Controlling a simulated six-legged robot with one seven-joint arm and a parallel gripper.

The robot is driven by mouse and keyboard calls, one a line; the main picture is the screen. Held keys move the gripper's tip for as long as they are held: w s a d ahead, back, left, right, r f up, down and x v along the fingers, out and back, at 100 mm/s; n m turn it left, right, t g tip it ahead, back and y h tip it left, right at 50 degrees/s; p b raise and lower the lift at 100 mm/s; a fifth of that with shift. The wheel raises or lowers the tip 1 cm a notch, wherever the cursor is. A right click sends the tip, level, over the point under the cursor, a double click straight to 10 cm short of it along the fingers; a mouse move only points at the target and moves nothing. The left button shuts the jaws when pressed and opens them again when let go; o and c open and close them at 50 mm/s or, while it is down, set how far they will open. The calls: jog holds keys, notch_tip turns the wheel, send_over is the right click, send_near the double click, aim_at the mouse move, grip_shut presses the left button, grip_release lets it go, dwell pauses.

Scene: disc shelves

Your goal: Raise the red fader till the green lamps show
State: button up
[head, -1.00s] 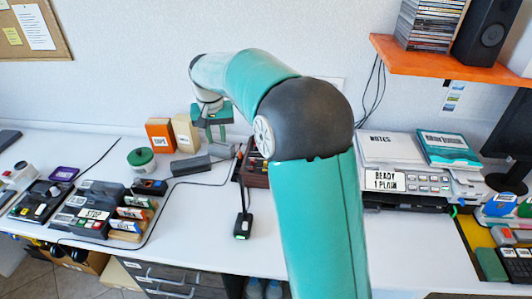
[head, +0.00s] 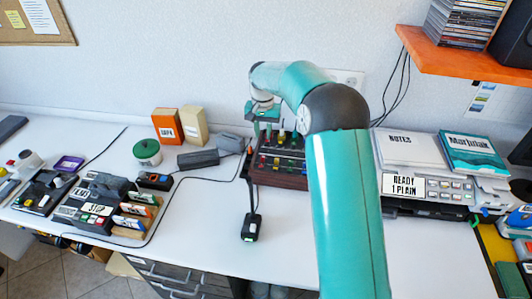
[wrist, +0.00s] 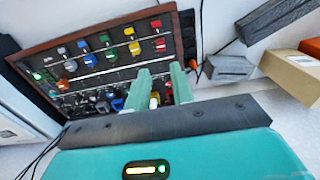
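The mixing desk (head: 280,180) has a dark panel in a reddish-brown case and stands on the white counter. In the wrist view its panel (wrist: 85,80) shows rows of coloured knobs, with fader caps in a lower row. My gripper's tips are unclear in the head view. Green lights (wrist: 38,75) glow at the panel's left edge.
Grey blocks (head: 198,159), a green-lidded pot (head: 147,152) and orange and tan boxes (head: 167,126) stand left of the desk. A printer (head: 430,185) stands at right. A black cabled device (head: 250,227) lies in front. The front counter is mostly clear.

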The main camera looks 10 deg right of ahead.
aim_at(263, 157)
notch_tip(263, 157, down, 11)
jog(key=shift+w+f, duration=0.1)
dwell(0.3)
grip_shut()
